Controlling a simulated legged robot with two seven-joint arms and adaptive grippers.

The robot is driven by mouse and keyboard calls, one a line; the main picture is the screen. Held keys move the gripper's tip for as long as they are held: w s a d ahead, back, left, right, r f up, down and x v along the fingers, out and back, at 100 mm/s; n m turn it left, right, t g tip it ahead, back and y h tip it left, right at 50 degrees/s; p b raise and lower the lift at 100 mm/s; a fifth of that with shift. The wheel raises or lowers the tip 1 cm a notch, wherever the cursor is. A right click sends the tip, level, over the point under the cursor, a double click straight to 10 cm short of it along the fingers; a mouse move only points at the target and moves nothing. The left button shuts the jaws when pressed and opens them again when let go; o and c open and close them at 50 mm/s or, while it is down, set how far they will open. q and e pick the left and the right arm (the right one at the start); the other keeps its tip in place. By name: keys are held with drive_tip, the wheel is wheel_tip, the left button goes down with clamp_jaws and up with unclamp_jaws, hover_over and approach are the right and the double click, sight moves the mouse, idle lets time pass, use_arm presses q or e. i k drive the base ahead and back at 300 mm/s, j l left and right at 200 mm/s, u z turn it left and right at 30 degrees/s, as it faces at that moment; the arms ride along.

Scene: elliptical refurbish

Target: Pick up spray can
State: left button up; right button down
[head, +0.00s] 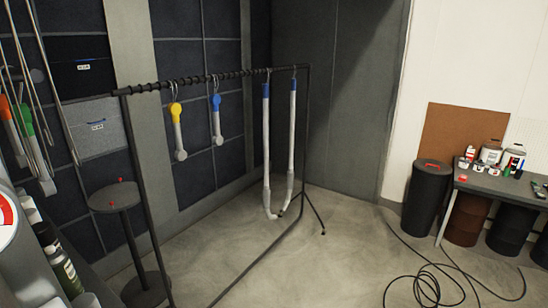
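I cannot tell for certain which thing is the spray can. A dark green cylindrical can or bottle with a pale label (65,271) stands at the lower left, close to me and partly cut off. Pale-topped containers stand behind it. Several small cans and bottles, such as a white container with a red label (512,156), stand on the table (478,186) at the far right, too small to identify. Neither of my grippers shows in the head view.
A black rack (217,76) with hanging tools stands mid-left. A black bin (426,198) stands beside the table. A black cable (430,290) lies on the floor. The central floor is clear.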

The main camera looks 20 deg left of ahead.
sight(63, 269)
drive_tip(key=i+u, duration=0.2)
drive_tip(key=u, duration=0.3)
drive_tip(key=i+l+u, duration=0.2)
drive_tip(key=u, duration=0.25)
drive_tip(key=i+l+u, duration=0.15)
drive_tip(key=u, duration=0.35)
drive_tip(key=i+l+u, duration=0.1)
drive_tip(key=l+u, duration=0.25)
drive_tip(key=u, duration=0.15)
drive_tip(key=l+u, duration=0.3)
drive_tip(key=u, duration=0.2)
drive_tip(key=i+l+u, duration=0.1)
drive_tip(key=l+u, duration=0.95)
drive_tip(key=l, duration=0.15)
drive_tip(key=z, duration=1.9)
drive_tip(key=u, duration=1.9)
